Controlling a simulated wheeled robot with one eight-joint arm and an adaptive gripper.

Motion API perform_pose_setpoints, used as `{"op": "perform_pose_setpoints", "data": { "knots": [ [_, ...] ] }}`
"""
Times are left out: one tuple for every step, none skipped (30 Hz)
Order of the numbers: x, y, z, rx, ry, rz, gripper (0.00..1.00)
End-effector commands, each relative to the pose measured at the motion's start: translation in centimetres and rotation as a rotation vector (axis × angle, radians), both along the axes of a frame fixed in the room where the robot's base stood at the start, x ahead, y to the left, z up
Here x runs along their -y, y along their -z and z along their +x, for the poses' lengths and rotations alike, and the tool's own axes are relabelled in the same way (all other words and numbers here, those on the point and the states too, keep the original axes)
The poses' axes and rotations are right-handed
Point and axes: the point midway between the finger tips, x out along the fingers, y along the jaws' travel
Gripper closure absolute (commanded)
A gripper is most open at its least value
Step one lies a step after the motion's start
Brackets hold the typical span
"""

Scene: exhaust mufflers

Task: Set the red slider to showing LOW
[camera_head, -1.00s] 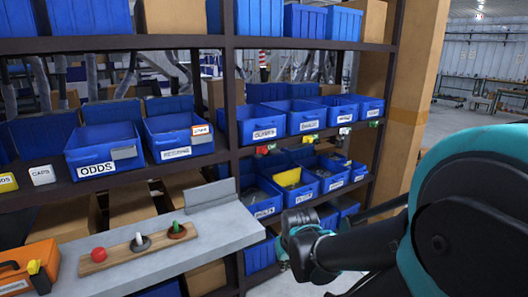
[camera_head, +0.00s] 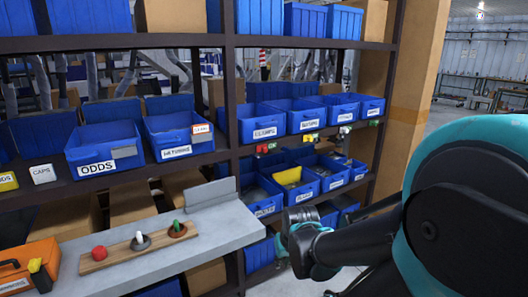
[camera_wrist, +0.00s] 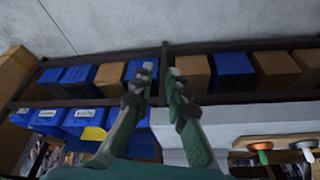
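A red round knob (camera_head: 100,253) stands at the left end of a wooden board (camera_head: 118,255) on the grey ledge. My gripper (camera_head: 300,222) is in front of the lower bins, apart from both red things. In the wrist view, the two fingers of my gripper (camera_wrist: 160,88) are spread with nothing between them.
Blue bins (camera_head: 265,124) fill the shelf rack. Small yellow (camera_head: 312,138), white and green pieces line the same shelf edge. Two more handles stand on the board. An orange case (camera_head: 28,268) sits at the left. The grey ledge (camera_head: 215,228) has clear room right of the board.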

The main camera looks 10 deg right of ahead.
Motion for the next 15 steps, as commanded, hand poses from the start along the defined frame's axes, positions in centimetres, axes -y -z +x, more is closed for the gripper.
{"op": "perform_pose_setpoints", "data": {
  "knots": [
    [-0.4, -0.3, 1.0, 0.011, 0.002, 0.031, 0.75],
    [-0.8, -0.5, 1.7, 0.019, 0.001, 0.056, 0.71],
    [-1.3, -0.9, 2.8, 0.035, 0.002, 0.096, 0.67],
    [-1.8, -1.3, 3.8, 0.051, 0.001, 0.132, 0.63],
    [-2.3, -1.7, 4.9, 0.069, 0.002, 0.17, 0.59],
    [-2.9, -2.4, 6.6, 0.097, 0.003, 0.224, 0.57],
    [-3.3, -2.9, 7.9, 0.119, 0.006, 0.266, 0.57],
    [-3.6, -3.4, 9.2, 0.143, 0.008, 0.306, 0.57],
    [-3.8, -4.2, 11.0, 0.177, 0.014, 0.359, 0.57],
    [-4.0, -4.8, 12.3, 0.204, 0.018, 0.397, 0.57],
    [-4.0, -5.5, 13.6, 0.233, 0.025, 0.436, 0.57],
    [-4.0, -6.3, 15.4, 0.272, 0.033, 0.484, 0.57],
    [-3.8, -7.0, 16.7, 0.302, 0.042, 0.52, 0.57],
    [-3.6, -7.6, 17.9, 0.333, 0.049, 0.555, 0.57],
    [-3.1, -8.5, 19.7, 0.377, 0.063, 0.6, 0.57]
  ]
}}
